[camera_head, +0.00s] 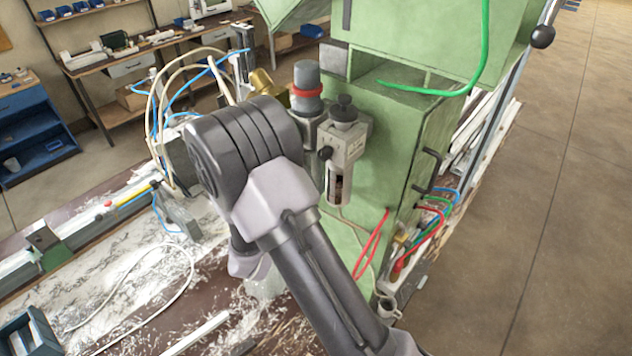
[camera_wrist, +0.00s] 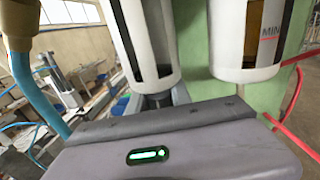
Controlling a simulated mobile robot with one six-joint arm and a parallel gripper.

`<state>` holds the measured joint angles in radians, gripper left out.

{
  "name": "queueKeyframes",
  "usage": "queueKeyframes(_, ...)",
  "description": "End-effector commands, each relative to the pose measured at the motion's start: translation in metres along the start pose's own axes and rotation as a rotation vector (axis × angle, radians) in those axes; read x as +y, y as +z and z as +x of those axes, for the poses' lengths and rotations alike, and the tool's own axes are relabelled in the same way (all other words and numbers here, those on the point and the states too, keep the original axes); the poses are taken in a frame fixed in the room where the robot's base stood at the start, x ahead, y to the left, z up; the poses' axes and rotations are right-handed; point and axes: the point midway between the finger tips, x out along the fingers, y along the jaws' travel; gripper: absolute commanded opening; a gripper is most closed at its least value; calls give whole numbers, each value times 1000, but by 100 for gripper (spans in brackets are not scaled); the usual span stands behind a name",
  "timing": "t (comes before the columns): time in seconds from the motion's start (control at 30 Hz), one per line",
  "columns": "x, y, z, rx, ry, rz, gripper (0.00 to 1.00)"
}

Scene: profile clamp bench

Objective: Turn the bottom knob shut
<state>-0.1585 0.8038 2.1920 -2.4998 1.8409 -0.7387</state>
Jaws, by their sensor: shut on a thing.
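The air filter units are mounted on the green machine body. In the head view one has a grey top with a red ring (camera_head: 307,80); beside it is a unit with a black top knob (camera_head: 343,103) and a slotted bowl (camera_head: 339,186). In the wrist view a white slotted bowl (camera_wrist: 147,40) stands upright right above my gripper (camera_wrist: 160,98). The bottom knob (camera_wrist: 156,101), small and dark, sits under this bowl, between my fingers. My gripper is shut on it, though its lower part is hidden. In the head view my arm hides the gripper and knob.
A second bowl (camera_wrist: 248,45) hangs close at the right in the wrist view. A blue hose (camera_wrist: 35,95) runs at the left and a red hose (camera_wrist: 293,100) at the right. White hoses (camera_head: 165,105) rise behind my arm, and shavings litter the bench.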

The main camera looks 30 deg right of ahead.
Motion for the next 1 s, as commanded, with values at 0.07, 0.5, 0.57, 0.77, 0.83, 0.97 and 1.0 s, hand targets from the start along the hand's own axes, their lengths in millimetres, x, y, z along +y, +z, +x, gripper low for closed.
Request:
queueKeyframes(0.07,0,0,0,0,-1,-1,0)
queueKeyframes(0.5,0,0,0,0,-1,0,46)
queueKeyframes(0.57,0,0,0,0,-1,0,46)
queueKeyframes(0.77,2,-2,-22,0,4,0,46)
queueKeyframes(0.83,2,-2,-38,-1,5,1,46)
queueKeyframes(0.97,2,-2,-70,0,5,1,46)
queueKeyframes(1.0,2,-2,-81,0,5,1,46)
